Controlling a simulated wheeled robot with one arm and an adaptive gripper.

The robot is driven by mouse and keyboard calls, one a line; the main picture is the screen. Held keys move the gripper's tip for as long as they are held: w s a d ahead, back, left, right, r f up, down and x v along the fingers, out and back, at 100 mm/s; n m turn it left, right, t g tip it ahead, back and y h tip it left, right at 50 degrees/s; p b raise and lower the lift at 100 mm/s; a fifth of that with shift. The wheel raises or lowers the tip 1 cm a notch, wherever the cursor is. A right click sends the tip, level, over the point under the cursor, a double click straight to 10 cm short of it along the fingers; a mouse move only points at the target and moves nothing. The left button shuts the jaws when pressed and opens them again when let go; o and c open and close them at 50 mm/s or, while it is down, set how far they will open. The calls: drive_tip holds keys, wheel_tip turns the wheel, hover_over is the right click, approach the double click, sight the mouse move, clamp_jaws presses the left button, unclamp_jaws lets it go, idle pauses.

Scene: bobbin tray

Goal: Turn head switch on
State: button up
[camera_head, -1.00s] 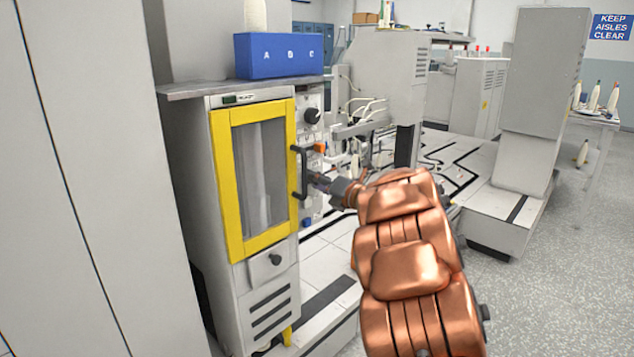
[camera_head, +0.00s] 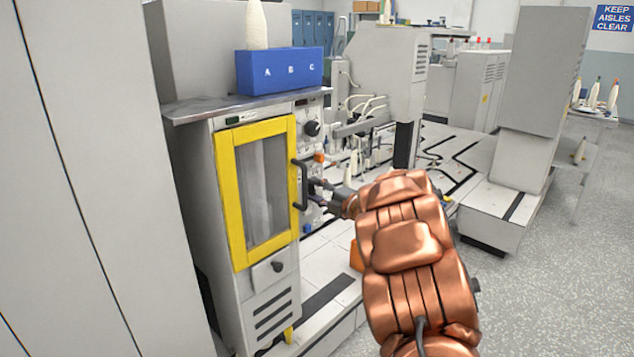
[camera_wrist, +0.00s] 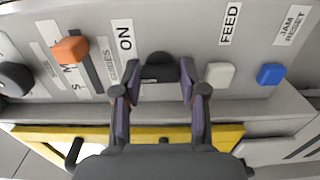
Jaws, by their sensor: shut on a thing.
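A control panel (camera_head: 309,110) on the side of the grey cabinet carries several switches and buttons. In the wrist view, a black switch knob (camera_wrist: 160,68) sits beside an ON label (camera_wrist: 125,38). My gripper (camera_wrist: 154,82) has one finger on each side of this knob and is shut on it. No HEAD label is readable at it; the fingers cover part of the lettering. In the head view, my gripper (camera_head: 317,187) is at the lower panel, just right of the door handle, and the knob is hidden there.
An orange knob (camera_wrist: 70,48), a white button (camera_wrist: 220,75) and a blue button (camera_wrist: 270,74) flank the gripper. The yellow-framed door (camera_head: 228,190) has a black handle (camera_head: 301,186) close by. A blue box (camera_head: 280,70) stands on the cabinet. Open floor (camera_head: 540,285) lies right.

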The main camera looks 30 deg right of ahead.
drive_tip(key=m+p, duration=0.7)
drive_tip(key=m, duration=0.1)
drive_tip(key=shift+f, duration=0.1)
idle(0.4)
drive_tip(key=o, duration=1.1)
drive_tip(key=shift+o, duration=0.2)
drive_tip(key=v, duration=1.2)
